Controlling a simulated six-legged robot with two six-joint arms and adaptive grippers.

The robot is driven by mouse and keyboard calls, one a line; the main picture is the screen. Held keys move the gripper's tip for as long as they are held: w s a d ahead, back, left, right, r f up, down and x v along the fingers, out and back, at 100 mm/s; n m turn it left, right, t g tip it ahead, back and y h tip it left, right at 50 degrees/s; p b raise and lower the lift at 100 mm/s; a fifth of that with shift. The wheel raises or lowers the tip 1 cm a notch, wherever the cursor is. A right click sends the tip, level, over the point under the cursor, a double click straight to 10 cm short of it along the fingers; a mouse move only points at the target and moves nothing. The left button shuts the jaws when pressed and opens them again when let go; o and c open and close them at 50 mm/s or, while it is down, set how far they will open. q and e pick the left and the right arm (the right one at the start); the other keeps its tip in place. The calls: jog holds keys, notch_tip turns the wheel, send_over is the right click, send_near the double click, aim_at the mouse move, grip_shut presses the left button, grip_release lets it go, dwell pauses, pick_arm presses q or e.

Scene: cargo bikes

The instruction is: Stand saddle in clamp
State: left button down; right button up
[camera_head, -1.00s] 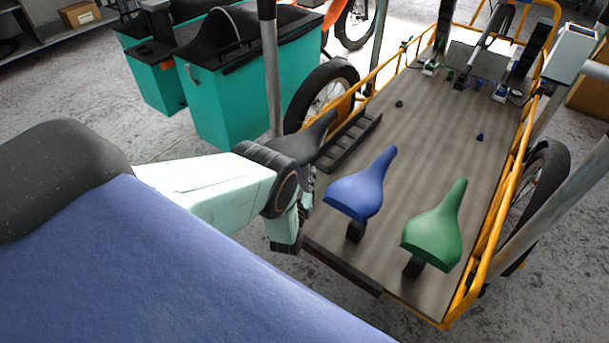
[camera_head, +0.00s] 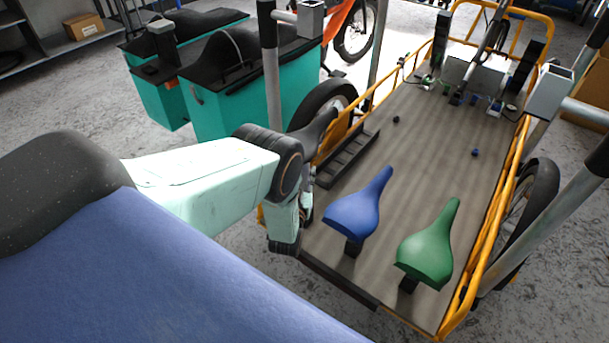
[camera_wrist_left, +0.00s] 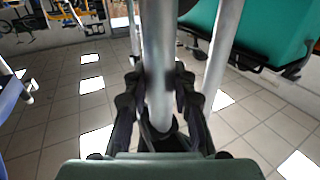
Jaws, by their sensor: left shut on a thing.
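A dark saddle (camera_head: 316,132) shows just beyond my left wrist in the head view, partly hidden by it. My left gripper (camera_head: 287,222) is beside the near left corner of the cargo bed. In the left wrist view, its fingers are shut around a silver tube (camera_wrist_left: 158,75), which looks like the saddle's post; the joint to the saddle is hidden. One clamp head (camera_head: 312,18) is at the top, on a grey stand. Another grey clamp head (camera_head: 550,92) is at the right. My right gripper is not in view.
A blue saddle (camera_head: 355,208) and a green saddle (camera_head: 428,248) stand on black blocks on the wooden bed (camera_head: 415,150). Yellow rails (camera_head: 497,215) edge the bed. Teal boxes (camera_head: 235,105) stand at the left. The bed's middle is mostly clear.

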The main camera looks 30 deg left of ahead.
pick_arm(q)
jog(key=shift+w+r+p, duration=0.1)
jog(key=shift+r+p, duration=3.55)
jog(key=shift+r, duration=0.9)
jog(key=shift+f, duration=0.1)
